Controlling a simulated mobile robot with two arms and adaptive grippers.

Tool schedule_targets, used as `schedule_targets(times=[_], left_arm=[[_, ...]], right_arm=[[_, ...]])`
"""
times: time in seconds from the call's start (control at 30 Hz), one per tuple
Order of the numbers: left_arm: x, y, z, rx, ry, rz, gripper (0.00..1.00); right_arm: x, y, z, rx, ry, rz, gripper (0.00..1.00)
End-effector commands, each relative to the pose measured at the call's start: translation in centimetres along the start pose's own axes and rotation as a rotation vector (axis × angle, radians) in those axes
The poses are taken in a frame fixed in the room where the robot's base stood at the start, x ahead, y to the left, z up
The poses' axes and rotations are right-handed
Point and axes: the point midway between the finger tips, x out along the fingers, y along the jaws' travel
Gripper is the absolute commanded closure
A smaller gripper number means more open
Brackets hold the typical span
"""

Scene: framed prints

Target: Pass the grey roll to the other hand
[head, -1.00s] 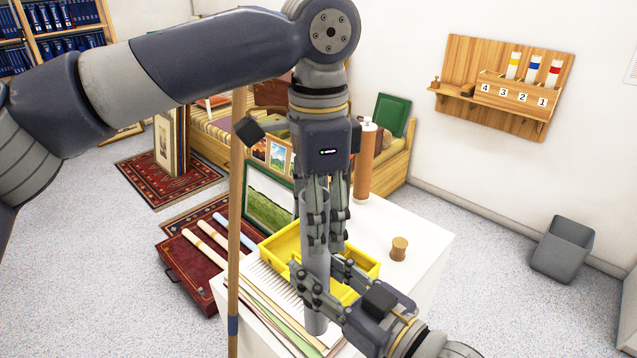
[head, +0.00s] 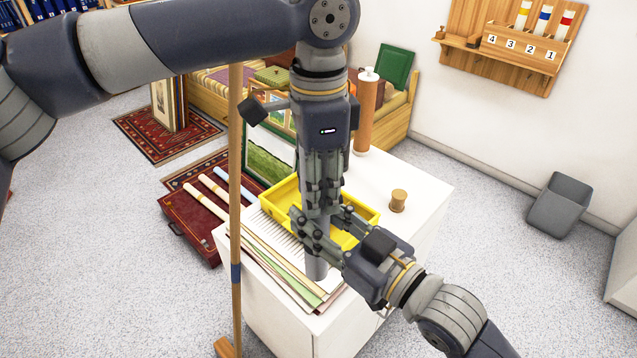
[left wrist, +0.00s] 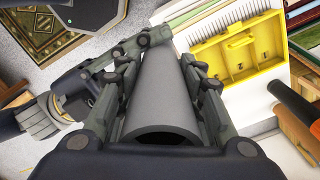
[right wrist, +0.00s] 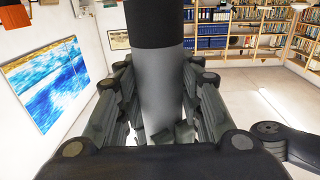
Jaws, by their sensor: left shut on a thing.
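The grey roll (head: 316,264) is upright above the white cabinet, and its lower end sticks out below my grippers. My left gripper (head: 320,205) comes down from above and is shut on the roll's upper part. In the left wrist view its fingers lie along both sides of the roll (left wrist: 165,95), whose open end faces the camera. My right gripper (head: 318,222) reaches in from the lower right, just below the left one. In the right wrist view its fingers (right wrist: 160,85) stand on both sides of the roll (right wrist: 160,90); whether they press on it I cannot tell.
Below the roll is a yellow tray (head: 284,192) beside stacked papers on the white cabinet (head: 425,195). A wooden spool (head: 398,200) and a tall brown tube (head: 366,115) stand there. A wooden pole (head: 235,170) rises at the left. A grey bin (head: 558,205) is at the right.

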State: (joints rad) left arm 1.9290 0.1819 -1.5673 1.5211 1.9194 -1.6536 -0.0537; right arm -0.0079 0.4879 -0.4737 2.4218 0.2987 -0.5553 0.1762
Motion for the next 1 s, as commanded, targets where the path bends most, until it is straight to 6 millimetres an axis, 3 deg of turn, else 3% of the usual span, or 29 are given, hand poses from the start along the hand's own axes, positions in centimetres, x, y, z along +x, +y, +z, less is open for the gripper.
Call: schedule_targets(times=[0.03, 0.1, 0.4, 0.53, 0.67, 0.93, 1.0], left_arm=[[0.0, 0.0, 0.0, 0.0, 0.0, -0.001, 0.91], [0.0, 0.0, 0.0, 0.0, 0.0, -0.001, 0.91], [0.0, 0.0, 0.0, 0.0, 0.0, -0.001, 0.91], [0.0, 0.0, 0.0, 0.0, 0.0, -0.001, 0.91], [0.0, 0.0, 0.0, 0.0, 0.0, -0.001, 0.91], [0.0, 0.0, 0.0, 0.0, 0.0, -0.001, 0.91], [0.0, 0.0, 0.0, 0.0, 0.0, -0.001, 0.91]], right_arm=[[0.0, 0.0, -0.1, 0.0, 0.002, 0.0, 0.55], [0.0, 0.0, -0.1, 0.0, 0.002, 0.0, 0.43], [0.0, 0.0, 0.0, 0.0, 0.0, 0.0, 0.43], [0.3, 0.1, 1.6, 0.002, -0.03, 0.0, 0.43], [0.9, 0.5, 6.1, 0.002, -0.114, -0.001, 0.43], [0.3, 1.3, 20.4, -0.011, -0.368, -0.011, 0.43], [0.4, 5.4, 21.7, -0.151, -0.383, 0.056, 0.43]])
